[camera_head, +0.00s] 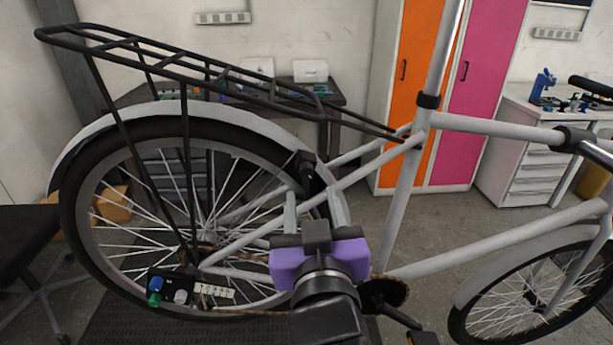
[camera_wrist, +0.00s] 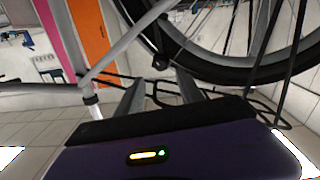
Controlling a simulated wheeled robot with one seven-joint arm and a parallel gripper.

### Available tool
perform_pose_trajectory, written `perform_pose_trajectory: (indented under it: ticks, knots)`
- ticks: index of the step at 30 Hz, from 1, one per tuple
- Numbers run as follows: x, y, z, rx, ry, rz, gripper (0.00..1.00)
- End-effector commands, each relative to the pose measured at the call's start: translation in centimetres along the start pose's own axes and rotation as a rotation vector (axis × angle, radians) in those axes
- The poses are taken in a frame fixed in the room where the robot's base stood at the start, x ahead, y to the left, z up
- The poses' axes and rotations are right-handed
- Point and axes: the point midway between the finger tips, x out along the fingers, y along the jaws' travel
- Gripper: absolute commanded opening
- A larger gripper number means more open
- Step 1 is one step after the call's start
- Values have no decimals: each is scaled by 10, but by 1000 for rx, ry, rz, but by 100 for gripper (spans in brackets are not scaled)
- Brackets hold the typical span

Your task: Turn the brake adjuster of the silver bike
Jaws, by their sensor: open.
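The silver bike (camera_head: 403,190) fills the head view, with its rear wheel at left. A small dark brake part (camera_head: 307,165) sits at the upper right of the rear wheel, by the frame stays. It also shows in the wrist view (camera_wrist: 160,61), just beyond the fingertips. I cannot make out the adjuster itself on it. My purple gripper (camera_head: 313,198) is open, with its two grey fingers pointing at this part from below in the head view. In the wrist view the fingers (camera_wrist: 160,85) are apart with nothing held. Contact with the bike cannot be told.
A black rack (camera_head: 190,72) extends over the rear wheel. A small panel with blue, green and white knobs (camera_head: 171,287) is at the wheel's lower left. A crank (camera_head: 388,300) is right of my wrist. Lockers (camera_head: 483,95) and a white drawer cabinet (camera_head: 521,160) stand behind.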

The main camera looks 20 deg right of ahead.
Motion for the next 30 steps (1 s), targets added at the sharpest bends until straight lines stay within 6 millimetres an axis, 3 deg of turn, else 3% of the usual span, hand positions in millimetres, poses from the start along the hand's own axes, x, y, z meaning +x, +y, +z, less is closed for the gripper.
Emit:
perform_pose_trajectory:
  ticks: [13, 26, 30]
  knots:
    - [62, 0, -1, 1, 1, -2, 44]
    - [73, 0, 0, 1, 2, -3, 44]
    - [73, 0, 0, 1, 2, -3, 17]
